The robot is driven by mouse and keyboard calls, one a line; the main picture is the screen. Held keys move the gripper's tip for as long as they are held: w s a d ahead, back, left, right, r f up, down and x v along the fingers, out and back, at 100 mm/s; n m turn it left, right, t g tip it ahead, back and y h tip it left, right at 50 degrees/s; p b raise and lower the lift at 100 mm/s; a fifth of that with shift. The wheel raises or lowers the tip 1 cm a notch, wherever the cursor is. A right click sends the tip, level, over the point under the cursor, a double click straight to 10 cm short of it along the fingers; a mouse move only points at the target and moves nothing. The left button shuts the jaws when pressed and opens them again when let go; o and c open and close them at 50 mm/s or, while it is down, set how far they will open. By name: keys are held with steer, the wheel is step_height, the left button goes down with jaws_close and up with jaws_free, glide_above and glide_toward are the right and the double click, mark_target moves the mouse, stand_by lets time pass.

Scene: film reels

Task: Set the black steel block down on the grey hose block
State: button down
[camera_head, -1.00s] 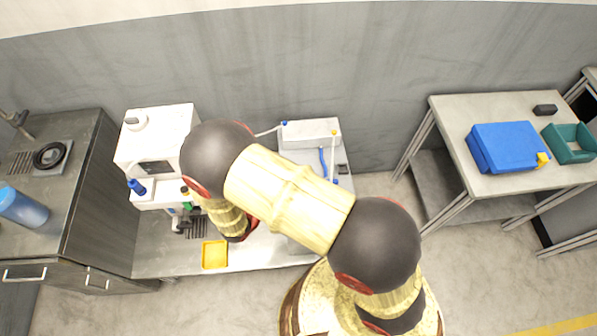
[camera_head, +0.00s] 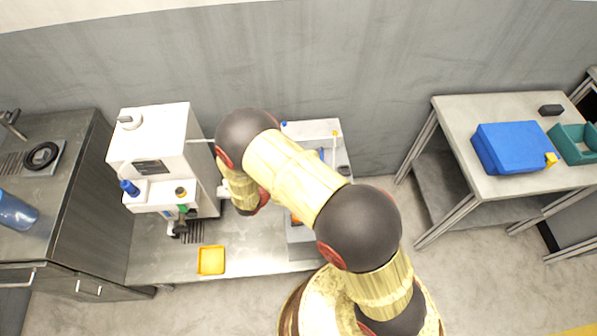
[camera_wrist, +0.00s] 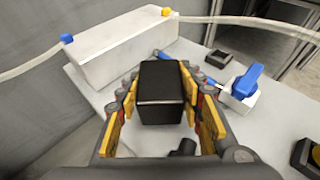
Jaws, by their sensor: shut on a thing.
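The black steel block (camera_wrist: 162,95) is a dark box held between the yellow-padded fingers of my gripper (camera_wrist: 160,80) in the wrist view. My gripper is shut on its sides. The grey hose block (camera_wrist: 122,45) is a long pale box beyond the held block, with a blue and a yellow fitting on top and hoses at its ends. The held block appears apart from it, on the near side. In the head view the hose block (camera_head: 312,128) stands at the back of the middle bench, and my arm hides the gripper and the held block.
A blue-handled white valve (camera_wrist: 241,88) and a small black piece (camera_wrist: 217,58) are right of the held block. A white machine (camera_head: 155,150) and a yellow tray (camera_head: 211,261) are on the bench's left. A blue case (camera_head: 510,147) lies on the right table.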

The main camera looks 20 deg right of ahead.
step_height(320, 180, down, 3)
steer(key=shift+w+f+b, duration=0.15)
steer(key=shift+b, duration=0.7)
steer(key=c, duration=1.3)
jaws_free()
steer(key=shift+f, duration=0.1)
steer(key=shift+o, duration=0.6)
